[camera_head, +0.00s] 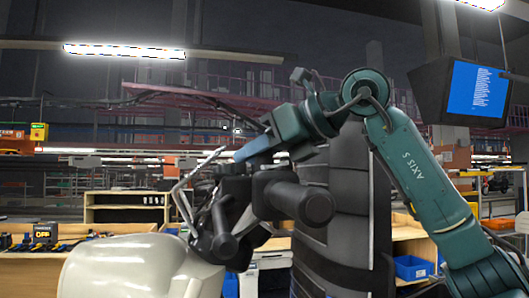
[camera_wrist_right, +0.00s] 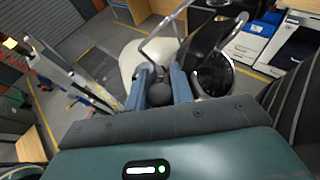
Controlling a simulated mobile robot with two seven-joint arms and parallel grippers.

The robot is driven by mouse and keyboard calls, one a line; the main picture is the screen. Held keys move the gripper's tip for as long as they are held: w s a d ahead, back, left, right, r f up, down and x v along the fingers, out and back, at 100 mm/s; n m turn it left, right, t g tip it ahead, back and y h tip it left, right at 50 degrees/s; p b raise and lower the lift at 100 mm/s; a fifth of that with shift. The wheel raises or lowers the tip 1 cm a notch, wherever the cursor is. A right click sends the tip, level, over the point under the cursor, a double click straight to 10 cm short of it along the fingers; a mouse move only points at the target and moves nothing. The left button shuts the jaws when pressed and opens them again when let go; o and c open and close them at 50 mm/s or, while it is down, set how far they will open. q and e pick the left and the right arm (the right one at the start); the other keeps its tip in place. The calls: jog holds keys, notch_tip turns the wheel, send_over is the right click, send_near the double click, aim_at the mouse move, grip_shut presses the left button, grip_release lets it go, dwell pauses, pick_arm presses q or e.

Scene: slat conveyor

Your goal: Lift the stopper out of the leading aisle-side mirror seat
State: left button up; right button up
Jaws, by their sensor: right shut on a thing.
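My right gripper (camera_head: 242,155) reaches in from the right, its blue fingers angled down to the left over the dark handlebar area (camera_head: 225,215) of a white-fronted vehicle. In the right wrist view, the two blue fingers (camera_wrist_right: 162,84) are shut on a dark rounded piece (camera_wrist_right: 158,94), which looks like the stopper. In the head view the fingers and dark parts hide the held piece. I cannot tell whether it still sits in the mirror seat. A bent silver tube (camera_head: 184,198) rises beside the handlebar. My left gripper is not in view.
A round dark part (camera_wrist_right: 214,74) lies close to the right finger. Wooden benches with blue bins (camera_head: 412,267) stand behind. A monitor (camera_head: 475,92) hangs at upper right.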

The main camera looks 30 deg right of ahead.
jog(key=c, duration=0.3)
